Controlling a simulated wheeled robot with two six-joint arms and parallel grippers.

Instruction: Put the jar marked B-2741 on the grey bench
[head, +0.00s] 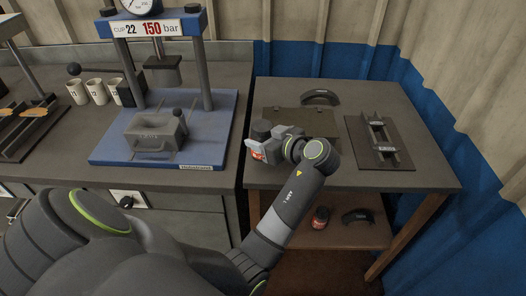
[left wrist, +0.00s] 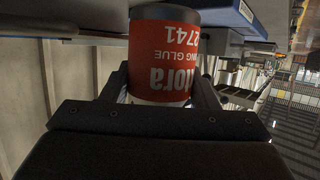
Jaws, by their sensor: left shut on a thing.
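My left gripper (head: 264,145) is shut on a jar with a dark lid and a red label (head: 256,154). In the left wrist view the jar (left wrist: 163,62) sits between the fingers; its label appears upside down and reads 2741 and "glue", the rest being cut off or turned away. In the head view the jar is over the left part of a dark-topped table with brown legs (head: 350,181); I cannot tell whether it touches the top. A grey bench (head: 222,65) stands to the left, bearing a blue press. My right gripper is not in view.
On the table are a curved brake shoe (head: 320,97), a flat brown case (head: 300,119) and a dark fixture (head: 380,142). Another red-labelled jar (head: 320,217) and a brake shoe (head: 357,216) are on the lower shelf. White cups (head: 97,91) stand left of the blue press (head: 221,115).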

